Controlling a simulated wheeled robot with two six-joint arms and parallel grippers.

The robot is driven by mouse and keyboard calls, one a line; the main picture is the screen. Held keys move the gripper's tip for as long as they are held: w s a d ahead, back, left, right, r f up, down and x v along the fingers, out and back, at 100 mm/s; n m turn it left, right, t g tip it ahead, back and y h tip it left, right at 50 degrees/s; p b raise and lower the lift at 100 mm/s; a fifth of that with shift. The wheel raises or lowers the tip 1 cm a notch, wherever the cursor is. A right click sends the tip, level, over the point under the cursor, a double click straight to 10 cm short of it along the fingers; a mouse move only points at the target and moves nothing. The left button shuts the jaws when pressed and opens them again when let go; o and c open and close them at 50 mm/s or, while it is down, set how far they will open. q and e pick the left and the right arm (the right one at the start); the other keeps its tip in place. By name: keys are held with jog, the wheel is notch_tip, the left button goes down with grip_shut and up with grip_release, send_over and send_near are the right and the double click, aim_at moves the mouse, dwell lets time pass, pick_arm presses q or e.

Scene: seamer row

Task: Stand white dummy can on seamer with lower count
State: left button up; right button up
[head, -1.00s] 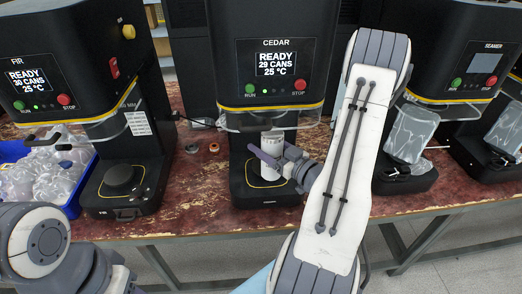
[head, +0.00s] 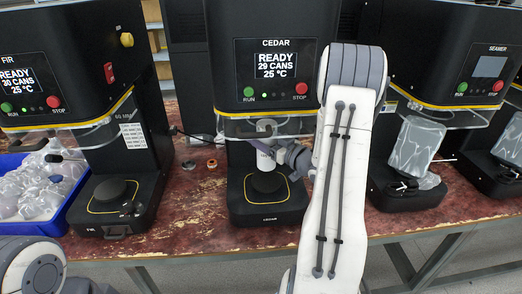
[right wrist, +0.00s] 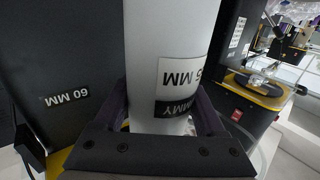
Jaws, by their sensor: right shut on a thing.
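The white dummy can (head: 266,158) is upright under the head of the CEDAR seamer (head: 235,128), above its round black seat (head: 266,183). A gap seems to show between can and seat. My right gripper (head: 274,150) is shut around the can from the right. The right wrist view shows the can (right wrist: 170,40) between the fingers, with an upside-down label reading DUMMY and partly hidden MM text. CEDAR's screen (head: 276,65) reads READY, 29 CANS. The FIR seamer (head: 70,60) at left reads READY, 30 CANS; its seat (head: 110,190) is empty. My left gripper is out of view.
Small rings (head: 211,163) lie on the worn red table (head: 185,215). A clear guard (head: 300,126) hangs under CEDAR's head.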

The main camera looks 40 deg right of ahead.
notch_tip(320, 180, down, 5)
jog(key=shift+f, duration=0.15)
jog(key=shift+w+d+f, duration=0.1)
jog(key=shift+f, duration=0.1)
jog(key=shift+f, duration=0.1)
jog(key=o, duration=1.5)
jog(key=shift+o, duration=0.2)
jog(key=shift+s+d, duration=0.1)
jog(key=shift+s, duration=0.2)
jog(key=s+d+b, duration=0.1)
jog(key=s, duration=1)
jog(key=shift+s+d, duration=0.15)
